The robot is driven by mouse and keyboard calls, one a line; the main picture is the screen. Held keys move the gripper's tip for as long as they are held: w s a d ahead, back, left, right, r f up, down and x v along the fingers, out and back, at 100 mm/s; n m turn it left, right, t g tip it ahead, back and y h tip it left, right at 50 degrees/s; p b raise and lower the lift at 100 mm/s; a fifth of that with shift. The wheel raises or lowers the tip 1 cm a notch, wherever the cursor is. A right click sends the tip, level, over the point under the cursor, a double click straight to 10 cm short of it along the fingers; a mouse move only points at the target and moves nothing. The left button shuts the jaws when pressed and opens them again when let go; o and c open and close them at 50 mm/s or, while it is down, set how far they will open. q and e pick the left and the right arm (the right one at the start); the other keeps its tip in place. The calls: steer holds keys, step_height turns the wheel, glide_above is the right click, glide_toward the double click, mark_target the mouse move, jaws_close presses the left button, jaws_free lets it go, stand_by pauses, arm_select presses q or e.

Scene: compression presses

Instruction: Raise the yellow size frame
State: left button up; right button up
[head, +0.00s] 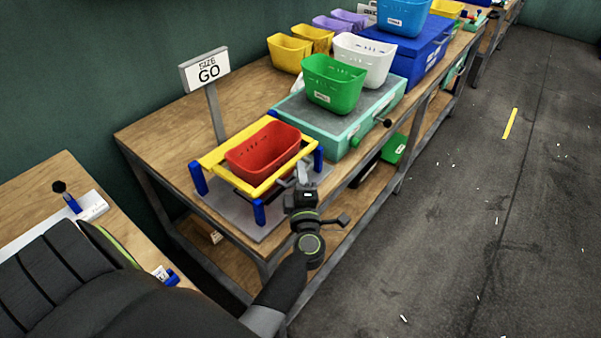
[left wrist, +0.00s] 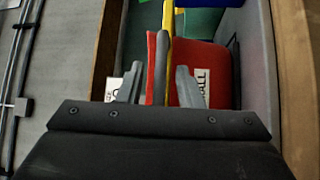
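The yellow size frame (head: 224,147) has blue corner posts and stands on a grey plate at the near end of the wooden bench. A red bin (head: 264,152) sits inside it. My left gripper (head: 303,172) is at the frame's near right side. In the left wrist view its two grey fingers (left wrist: 158,86) are spread. A dark grey bar (left wrist: 160,65) and the yellow frame bar (left wrist: 167,20) lie between them in the picture, with gaps on both sides. Contact cannot be told. The red bin (left wrist: 210,65) with a white label is behind. My right gripper is not in view.
A "SIZE GO" sign (head: 206,72) stands behind the frame. A green press (head: 340,130) with a green bin (head: 333,84) and a white bin (head: 364,60) is to the right. A blue box (head: 412,45) stands farther along.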

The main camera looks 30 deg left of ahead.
arm_select(q)
jaws_close()
